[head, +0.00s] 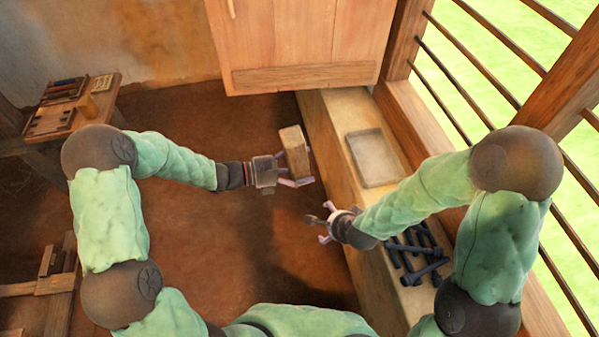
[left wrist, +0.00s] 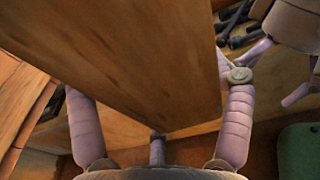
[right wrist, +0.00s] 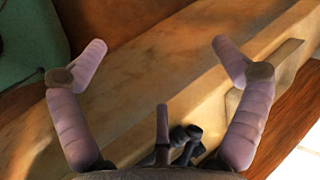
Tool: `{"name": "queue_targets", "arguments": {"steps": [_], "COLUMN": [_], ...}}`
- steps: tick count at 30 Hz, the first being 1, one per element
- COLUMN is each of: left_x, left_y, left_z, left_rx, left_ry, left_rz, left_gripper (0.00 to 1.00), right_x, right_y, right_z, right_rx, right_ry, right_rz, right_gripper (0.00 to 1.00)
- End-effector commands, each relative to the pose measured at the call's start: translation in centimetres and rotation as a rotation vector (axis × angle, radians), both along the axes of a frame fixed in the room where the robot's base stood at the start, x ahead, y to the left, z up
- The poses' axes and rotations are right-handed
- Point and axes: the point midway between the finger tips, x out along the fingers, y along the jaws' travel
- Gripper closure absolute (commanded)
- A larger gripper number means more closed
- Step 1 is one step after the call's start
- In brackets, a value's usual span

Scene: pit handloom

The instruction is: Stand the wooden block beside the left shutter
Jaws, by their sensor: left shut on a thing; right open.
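The wooden block (head: 294,151) is held in my left gripper (head: 290,181), above the brown floor and left of the window ledge. In the left wrist view the block (left wrist: 130,65) fills the middle, between the fingers. The wooden shutter (head: 305,45) hangs at the back, with a pale handle at its upper left; the block is in front of it and apart from it. My right gripper (head: 325,220) is open and empty near the ledge's left edge.
The ledge (head: 333,125) runs along the window, with a shallow grey tray (head: 372,158) set on it and several dark bolt-like pieces (head: 416,255) nearer me. Barred window posts (head: 405,40) stand at right. A wooden bench with tools (head: 75,105) is at left. The floor between is clear.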

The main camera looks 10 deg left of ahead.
Motion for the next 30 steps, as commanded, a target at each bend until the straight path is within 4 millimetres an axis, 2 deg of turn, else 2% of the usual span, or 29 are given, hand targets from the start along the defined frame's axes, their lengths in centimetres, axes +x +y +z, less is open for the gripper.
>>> {"name": "queue_targets", "arguments": {"steps": [1, 9, 14, 18, 24, 30], "left_x": [0.0, 0.0, 0.0, 0.0, 0.0, 0.0], "left_y": [0.0, 0.0, 0.0, 0.0, 0.0, 0.0], "left_z": [0.1, 0.1, 0.1, 0.1, 0.1, 0.1], "left_rx": [-0.001, -0.001, -0.001, -0.001, -0.001, -0.001], "left_ry": [-0.001, -0.001, -0.001, -0.001, -0.001, -0.001], "left_rz": [0.000, 0.001, 0.001, 0.001, 0.001, 0.001], "left_gripper": [0.76, 0.76, 0.76, 0.76, 0.76, 0.76], "right_x": [0.7, 1.9, 1.3, -0.1, -2.3, -3.7], "right_y": [0.9, 4.5, 6.5, 8.0, 9.2, 9.5], "right_z": [2.1, 11.8, 17.5, 22.1, 26.8, 29.0], "right_rx": [0.043, 0.356, 0.596, 0.826, 1.111, 1.259], "right_ry": [-0.034, -0.138, -0.160, -0.143, -0.073, -0.013], "right_rz": [-0.065, -0.434, -0.626, -0.778, -0.945, -1.030], "right_gripper": [0.03, 0.03, 0.03, 0.03, 0.03, 0.03]}}
